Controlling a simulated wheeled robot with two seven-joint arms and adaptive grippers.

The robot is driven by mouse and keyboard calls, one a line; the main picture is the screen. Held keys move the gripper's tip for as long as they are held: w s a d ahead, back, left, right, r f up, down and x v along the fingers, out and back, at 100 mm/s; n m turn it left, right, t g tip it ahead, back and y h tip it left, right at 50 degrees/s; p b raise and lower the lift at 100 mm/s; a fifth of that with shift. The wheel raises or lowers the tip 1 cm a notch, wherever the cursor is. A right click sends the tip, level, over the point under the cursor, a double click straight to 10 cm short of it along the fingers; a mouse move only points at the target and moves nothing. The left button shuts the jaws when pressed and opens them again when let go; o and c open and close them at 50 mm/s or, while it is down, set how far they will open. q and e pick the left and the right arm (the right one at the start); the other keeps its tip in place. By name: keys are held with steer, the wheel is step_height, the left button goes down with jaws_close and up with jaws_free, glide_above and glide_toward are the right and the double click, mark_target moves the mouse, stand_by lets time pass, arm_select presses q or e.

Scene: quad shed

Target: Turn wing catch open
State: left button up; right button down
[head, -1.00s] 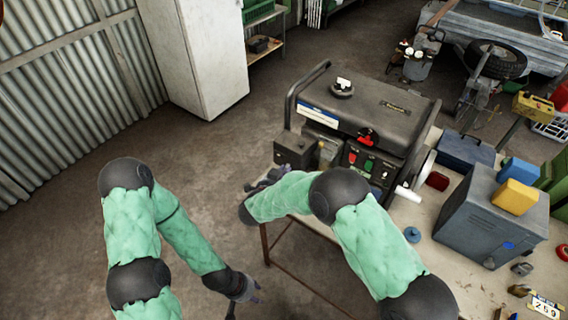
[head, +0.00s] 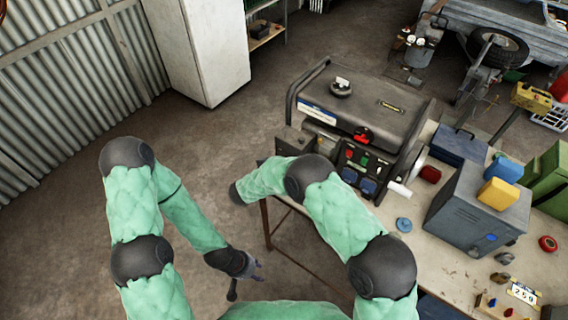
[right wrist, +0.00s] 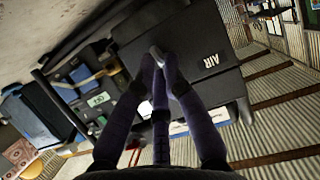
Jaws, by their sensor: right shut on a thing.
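A black box marked AIR (right wrist: 200,45) fills the upper middle of the right wrist view. In the head view, this seems to be the dark box (head: 291,140) at the generator's left front corner. A small grey wing catch (right wrist: 156,51) stands out from its face. My right gripper (right wrist: 160,62) has its purple fingers closed around the catch, which shows only at its tip. In the head view my right arm hides that gripper and the catch.
The generator (head: 365,105) stands on a workbench (head: 440,270). Right of it are a grey metal box (head: 475,215), a blue container (head: 458,147) and small loose parts. A white cabinet (head: 195,50) stands at the back left. The floor left of the bench is clear.

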steer(key=shift+w+a+r, duration=0.2)
steer(key=shift+w+r, duration=0.1)
steer(key=shift+r, duration=0.1)
steer(key=c, duration=1.3)
jaws_free()
steer(key=shift+f, duration=0.15)
steer(key=shift+f, duration=0.1)
steer(key=shift+s, duration=0.15)
steer(key=v, duration=0.7)
steer(key=shift+s+a, duration=0.1)
steer(key=shift+a, duration=0.05)
